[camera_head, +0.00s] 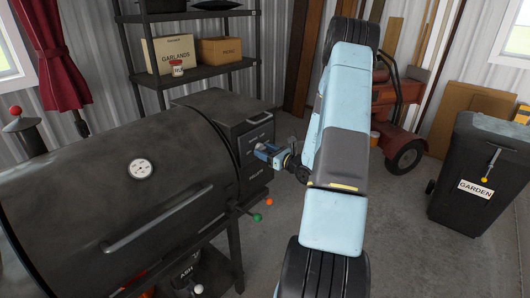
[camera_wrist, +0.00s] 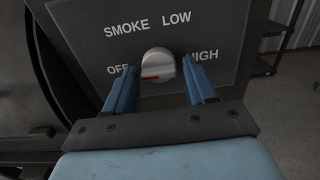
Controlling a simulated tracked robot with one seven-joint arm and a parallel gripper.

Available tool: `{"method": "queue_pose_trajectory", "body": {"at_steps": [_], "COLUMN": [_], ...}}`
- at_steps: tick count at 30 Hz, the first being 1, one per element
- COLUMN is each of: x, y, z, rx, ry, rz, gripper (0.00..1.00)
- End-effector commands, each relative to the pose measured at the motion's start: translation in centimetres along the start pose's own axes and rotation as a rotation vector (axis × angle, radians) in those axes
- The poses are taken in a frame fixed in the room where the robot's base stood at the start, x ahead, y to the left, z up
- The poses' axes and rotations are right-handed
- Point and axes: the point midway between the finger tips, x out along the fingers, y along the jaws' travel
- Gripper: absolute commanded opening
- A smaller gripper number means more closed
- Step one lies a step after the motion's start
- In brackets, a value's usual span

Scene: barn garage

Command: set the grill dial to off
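The grill dial (camera_wrist: 158,65) is a round white-grey knob on a dark panel (camera_wrist: 227,28) in the wrist view. The panel reads OFF, SMOKE, LOW and HIGH around it. A red mark on the knob points left, towards and slightly below the OFF label. My gripper (camera_wrist: 158,84) is open, with one blue finger on each side of the dial. I cannot tell whether either finger touches it. In the head view my gripper (camera_head: 268,150) is at the panel side of the dark grill (camera_head: 150,190), and the dial is hidden there.
Shelves (camera_head: 195,68) with boxes stand behind the grill. A red wheeled machine (camera_head: 400,110) stands behind my arm. A black bin (camera_head: 485,180) labelled GARDEN stands at right.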

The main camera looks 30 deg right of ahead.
Motion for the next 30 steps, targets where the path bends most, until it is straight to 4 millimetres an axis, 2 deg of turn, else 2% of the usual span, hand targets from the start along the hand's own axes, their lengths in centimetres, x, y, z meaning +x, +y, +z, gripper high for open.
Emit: {"method": "queue_pose_trajectory", "body": {"at_steps": [4, 14, 20, 30], "x": [0.1, -0.5, -3.4, -10.1], "y": [0.0, 0.0, 0.0, -0.1], "z": [0.1, 0.1, 0.0, -0.1], "rx": [0.000, 0.000, 0.000, 0.001], "ry": [-0.002, -0.002, -0.001, -0.001], "rz": [0.001, 0.001, -0.002, -0.002], "gripper": [0.68, 0.68, 0.68, 0.68]}}
